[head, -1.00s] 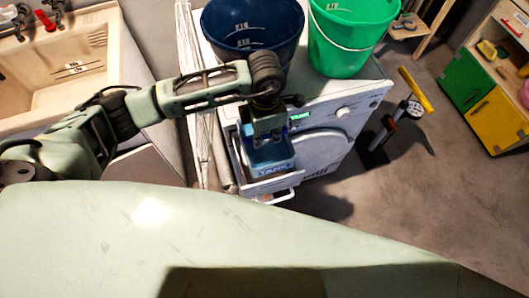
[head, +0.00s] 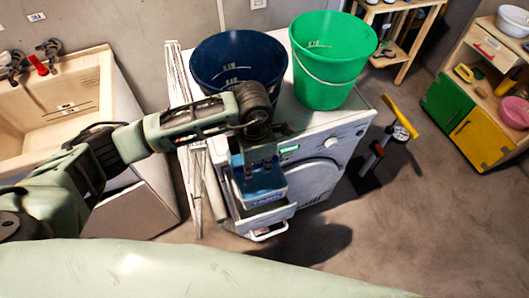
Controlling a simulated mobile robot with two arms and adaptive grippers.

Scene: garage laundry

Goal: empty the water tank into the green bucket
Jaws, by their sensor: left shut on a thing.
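The blue water tank (head: 262,187) is at the front of the white dryer (head: 318,160), above its pulled-out drawer (head: 262,217). My left gripper (head: 262,163) is shut on the top of the tank from above. I cannot tell whether the tank's underside is still inside the drawer or clear of it. The green bucket (head: 332,62) stands upright on top of the dryer, at the back right, with its white handle hanging at the front. My right gripper is not in view.
A dark blue bucket (head: 238,60) stands on the dryer left of the green one, behind my left wrist. A sink (head: 60,100) is at the left. A yellow-handled pump (head: 385,140) stands right of the dryer.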

